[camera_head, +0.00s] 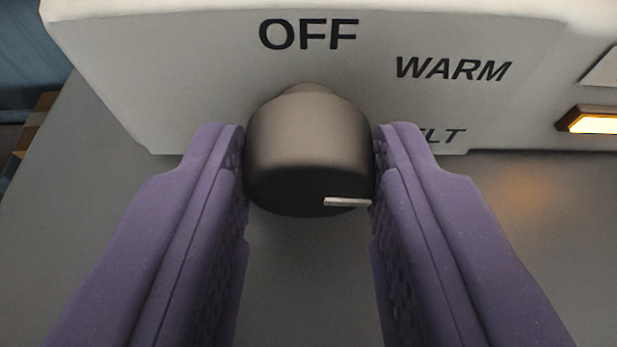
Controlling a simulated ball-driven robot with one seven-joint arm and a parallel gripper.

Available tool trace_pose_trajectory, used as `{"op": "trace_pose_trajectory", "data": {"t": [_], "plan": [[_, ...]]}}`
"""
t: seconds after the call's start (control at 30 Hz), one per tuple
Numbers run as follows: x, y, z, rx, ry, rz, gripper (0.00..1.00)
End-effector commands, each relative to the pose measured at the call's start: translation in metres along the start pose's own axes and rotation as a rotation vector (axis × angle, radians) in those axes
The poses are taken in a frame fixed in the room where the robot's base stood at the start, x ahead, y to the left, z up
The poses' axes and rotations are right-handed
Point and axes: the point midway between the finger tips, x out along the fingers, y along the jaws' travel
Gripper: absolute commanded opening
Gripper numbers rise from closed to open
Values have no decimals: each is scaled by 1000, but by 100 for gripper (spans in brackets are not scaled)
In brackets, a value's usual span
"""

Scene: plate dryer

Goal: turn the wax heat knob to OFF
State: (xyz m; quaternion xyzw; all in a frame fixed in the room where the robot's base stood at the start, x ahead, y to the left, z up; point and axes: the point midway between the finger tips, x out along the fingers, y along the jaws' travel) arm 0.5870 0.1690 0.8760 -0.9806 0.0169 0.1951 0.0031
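The wax heat knob (308,145) is a dark grey-brown round knob on the front of a pale panel. Its light pointer mark (346,202) lies level on the knob's face and points right, away from the OFF label (308,35) above the knob. The WARM label (453,69) is at upper right. Below it, a label ending in "LT" (445,136) is partly hidden by my right finger. My gripper (309,165) has one purple finger on each side of the knob, both appearing to touch it. The knob's side edges are partly hidden.
A lit amber indicator (594,123) is on the panel at the right. A plain grey surface (310,275) lies below the panel. Blue corrugated wall (35,50) and a brown object (35,125) show at the left edge.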

Motion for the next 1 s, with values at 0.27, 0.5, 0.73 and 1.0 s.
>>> {"op": "trace_pose_trajectory", "data": {"t": [0.27, 0.5, 0.73, 1.0], "plan": [[0, -2, 1, -63, 0, 24, 6], [0, -2, 1, -238, -1, 96, 6], [0, -2, 1, -244, -1, 101, 6], [0, -2, 0, -243, -1, 100, 60]]}}
